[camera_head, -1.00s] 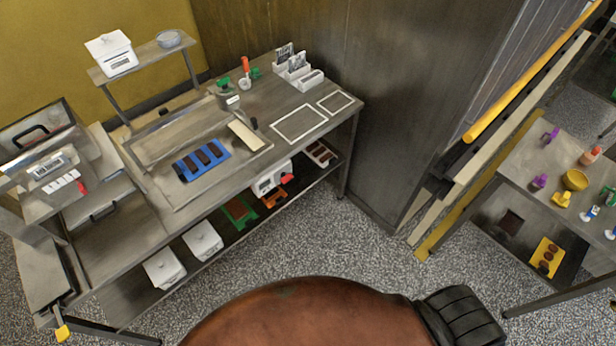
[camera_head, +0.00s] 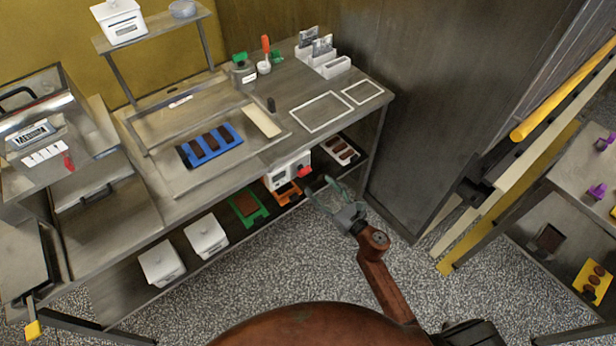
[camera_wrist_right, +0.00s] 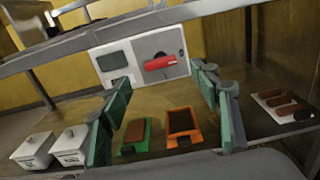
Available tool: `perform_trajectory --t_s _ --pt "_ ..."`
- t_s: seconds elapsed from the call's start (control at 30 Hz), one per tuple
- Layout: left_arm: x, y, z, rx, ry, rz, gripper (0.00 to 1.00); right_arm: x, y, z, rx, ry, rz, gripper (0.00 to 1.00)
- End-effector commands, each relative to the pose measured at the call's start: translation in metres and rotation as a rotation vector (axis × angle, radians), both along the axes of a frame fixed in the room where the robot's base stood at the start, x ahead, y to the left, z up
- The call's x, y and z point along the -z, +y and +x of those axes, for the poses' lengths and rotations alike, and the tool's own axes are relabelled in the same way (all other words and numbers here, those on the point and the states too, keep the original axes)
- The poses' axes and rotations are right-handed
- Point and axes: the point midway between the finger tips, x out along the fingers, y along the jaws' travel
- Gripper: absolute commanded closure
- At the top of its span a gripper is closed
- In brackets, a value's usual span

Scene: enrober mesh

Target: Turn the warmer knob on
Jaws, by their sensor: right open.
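The warmer is a white box (camera_head: 284,173) on the lower shelf of the steel workbench. Its red knob (camera_head: 304,171) is on the right of its front. In the right wrist view the white warmer (camera_wrist_right: 118,48) shows upright, with a grey panel at left and the red knob (camera_wrist_right: 160,62) lying roughly level. My right gripper (camera_head: 327,184) is open and empty, in front of the shelf and apart from the knob. In the right wrist view its fingers (camera_wrist_right: 160,80) stand wide on either side, with the knob seen between them. My left gripper is not in view.
An orange tray (camera_wrist_right: 184,128) and a green tray (camera_wrist_right: 134,137) are on the shelf near the warmer. Two white lidded tubs (camera_head: 206,237) stand further left. A white tray of brown bars (camera_head: 340,150) is at right. The bench edge (camera_head: 235,165) overhangs the shelf.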

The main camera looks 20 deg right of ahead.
Motion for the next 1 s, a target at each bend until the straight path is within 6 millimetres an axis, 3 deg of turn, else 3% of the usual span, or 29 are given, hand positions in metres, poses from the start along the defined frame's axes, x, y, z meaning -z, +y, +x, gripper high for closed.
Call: perform_trajectory --t_s 0.2,0.43,0.83,1.0 --pt "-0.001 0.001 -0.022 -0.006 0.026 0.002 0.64 -0.001 0.013 0.033 0.000 -0.001 0.004 0.44" --pt "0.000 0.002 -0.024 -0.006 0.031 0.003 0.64 0.000 0.022 0.059 0.001 0.003 0.006 0.44" --pt "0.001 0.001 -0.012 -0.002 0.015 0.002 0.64 0.001 0.024 0.066 0.002 0.005 0.007 0.44" --pt "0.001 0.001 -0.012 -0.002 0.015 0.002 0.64 0.001 0.024 0.066 0.002 0.005 0.007 0.56"
